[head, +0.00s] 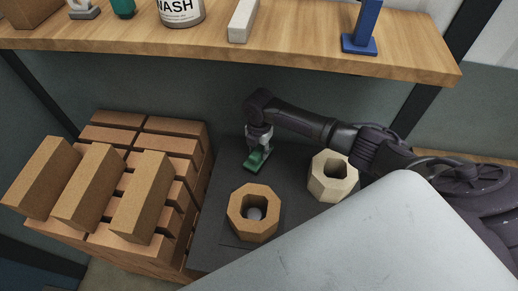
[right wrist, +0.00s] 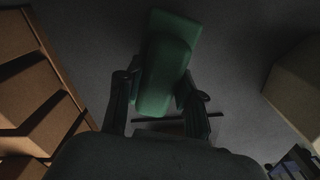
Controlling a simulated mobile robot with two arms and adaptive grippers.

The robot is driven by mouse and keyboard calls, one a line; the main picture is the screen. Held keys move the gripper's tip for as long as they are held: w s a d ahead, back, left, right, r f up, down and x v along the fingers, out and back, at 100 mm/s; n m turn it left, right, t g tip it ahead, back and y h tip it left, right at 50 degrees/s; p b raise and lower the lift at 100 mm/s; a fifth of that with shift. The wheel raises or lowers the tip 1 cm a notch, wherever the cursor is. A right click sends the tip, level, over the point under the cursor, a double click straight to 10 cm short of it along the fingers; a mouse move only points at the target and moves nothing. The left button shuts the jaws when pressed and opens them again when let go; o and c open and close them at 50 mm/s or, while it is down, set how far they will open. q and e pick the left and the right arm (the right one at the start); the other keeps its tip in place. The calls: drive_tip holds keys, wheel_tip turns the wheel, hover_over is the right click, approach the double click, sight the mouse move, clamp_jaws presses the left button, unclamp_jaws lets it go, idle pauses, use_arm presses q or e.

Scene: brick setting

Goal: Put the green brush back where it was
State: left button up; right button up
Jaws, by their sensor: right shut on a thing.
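The green brush (head: 257,160) is in my right gripper (head: 259,143), over the dark grey surface (head: 222,205) between the brick stack and the octagonal blocks. In the right wrist view the green brush (right wrist: 168,65) lies between the two fingers of my right gripper (right wrist: 160,100), which are shut on it. I cannot tell whether the brush touches the surface below. My left gripper is not in view.
A brick stack (head: 185,145) with three tilted bricks on top stands at the left. A tan octagonal block (head: 240,212) and a pale one (head: 320,186) stand nearby. Above is a wooden shelf (head: 300,58) with a white can (head: 180,10), a white bar (head: 242,20) and a blue stand (head: 360,43).

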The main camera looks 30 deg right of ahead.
sight(259, 149)
drive_tip(key=shift+f, duration=0.15)
drive_tip(key=o, duration=1.1)
wheel_tip(259, 149, up, 12)
drive_tip(key=shift+r+b, duration=0.15)
drive_tip(key=shift+b, duration=0.25)
